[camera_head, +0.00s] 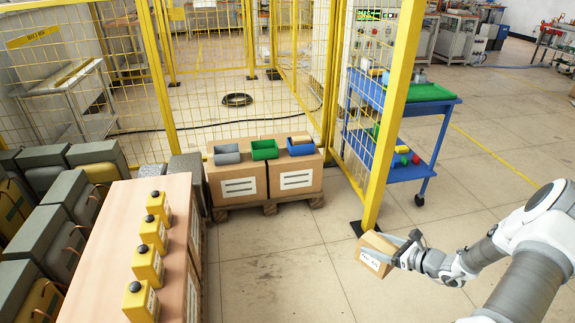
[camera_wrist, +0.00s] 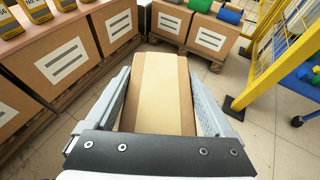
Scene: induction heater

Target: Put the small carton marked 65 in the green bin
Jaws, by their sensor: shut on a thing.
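My gripper (camera_head: 408,250) is shut on a small brown carton (camera_head: 377,254) with a white label, held in the air in front of the yellow fence post. The label's marking is too small to read. In the wrist view the carton (camera_wrist: 158,92) fills the space between the two fingers of my gripper (camera_wrist: 160,105), its taped side facing the camera. The green bin (camera_head: 264,149) stands on top of large cartons on a pallet, between a grey bin (camera_head: 227,154) and a blue bin (camera_head: 300,146). My gripper is apart from it, to the right and nearer the camera.
Several yellow devices with black knobs (camera_head: 154,234) stand on a large carton stack (camera_head: 110,240) at left. A yellow fence post (camera_head: 393,115) rises between the bins and a blue cart (camera_head: 405,175). Open floor (camera_head: 275,255) lies between the stack and my gripper.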

